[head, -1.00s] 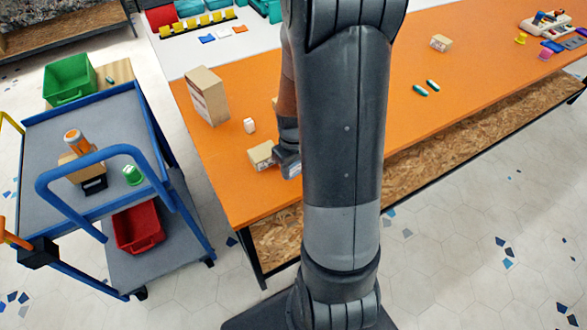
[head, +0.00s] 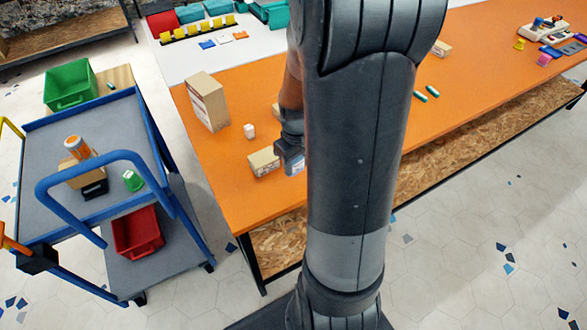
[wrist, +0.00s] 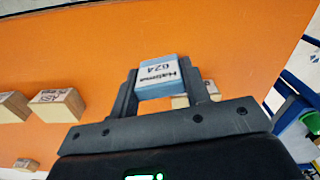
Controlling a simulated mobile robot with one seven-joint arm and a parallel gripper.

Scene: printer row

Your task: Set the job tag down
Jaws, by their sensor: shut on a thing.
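The job tag is a small light-blue block (wrist: 158,77) with a white label reading "Halima 024". In the wrist view it sits between the two fingers of my gripper (wrist: 160,92), which is shut on it. In the head view my gripper (head: 291,154) is over the near left part of the orange table (head: 228,180), and the tag shows as a small pale-blue patch (head: 295,165) at its fingers. I cannot tell whether the tag touches the table. My arm hides much of the table's middle.
The wrist view shows labelled wooden blocks (wrist: 57,106). A blue cart (head: 115,98) stands left of the table.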

